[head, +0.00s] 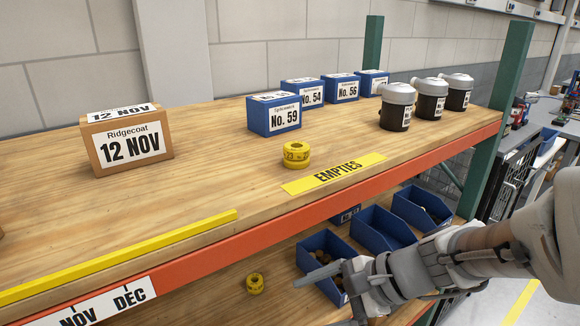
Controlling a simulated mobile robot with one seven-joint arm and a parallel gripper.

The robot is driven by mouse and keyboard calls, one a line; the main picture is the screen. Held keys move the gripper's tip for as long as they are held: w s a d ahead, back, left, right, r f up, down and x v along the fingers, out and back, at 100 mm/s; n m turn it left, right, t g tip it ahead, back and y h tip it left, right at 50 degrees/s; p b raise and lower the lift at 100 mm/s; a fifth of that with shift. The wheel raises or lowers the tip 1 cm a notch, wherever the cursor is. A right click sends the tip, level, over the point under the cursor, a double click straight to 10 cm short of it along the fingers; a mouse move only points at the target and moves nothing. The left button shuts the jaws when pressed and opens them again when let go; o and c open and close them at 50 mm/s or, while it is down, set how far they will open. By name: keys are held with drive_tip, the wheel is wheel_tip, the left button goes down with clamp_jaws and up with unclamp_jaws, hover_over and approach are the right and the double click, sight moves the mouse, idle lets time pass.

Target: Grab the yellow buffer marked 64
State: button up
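A yellow round buffer (296,155) stands on the wooden upper shelf, just behind the yellow EMPTIES strip. Its marking is small and looks like 23, not clearly 64. A second yellow round buffer (255,284) sits on the lower shelf, left of the blue bins; its marking is too small to read. My gripper (318,303) is at the lower middle, in front of the shelf's orange front beam and right of the lower buffer. Its fingers are spread apart with nothing seen between them; the lower finger is partly cut off by the picture edge.
The upper shelf (200,190) holds a Ridgecoat box (128,140), several blue numbered boxes (274,114) and three grey-lidded dark canisters (397,107). Blue bins (385,228) stand on the lower shelf. An orange beam (300,220) and green post (497,120) bound the rack.

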sight(260, 283)
drive_tip(key=w+f+m+t+b, duration=0.1)
drive_tip(key=w+f+m, duration=0.2)
drive_tip(key=w+d+f+m+t+y+b, duration=0.1)
drive_tip(key=w+f+m+t+b, duration=0.1)
drive_tip(key=w+f+m, duration=0.1)
drive_tip(key=w+f+m+t+y+b, duration=0.1)
drive_tip(key=w+f+m, duration=0.1)
drive_tip(key=f+m, duration=0.1)
drive_tip(key=shift+w+d+m+t+b, duration=0.15)
drive_tip(key=shift+w+m+t+b, duration=0.25)
drive_tip(key=shift+m, duration=0.5)
drive_tip(key=shift+w+f, duration=0.2)
drive_tip(key=shift+f, duration=0.05)
drive_tip(key=b+x, duration=0.3)
drive_tip(key=x, duration=1.4)
drive_tip(key=shift+s+r+b, duration=0.1)
drive_tip(key=shift+r+b, duration=0.15)
drive_tip(key=shift+b, duration=0.1)
clamp_jaws()
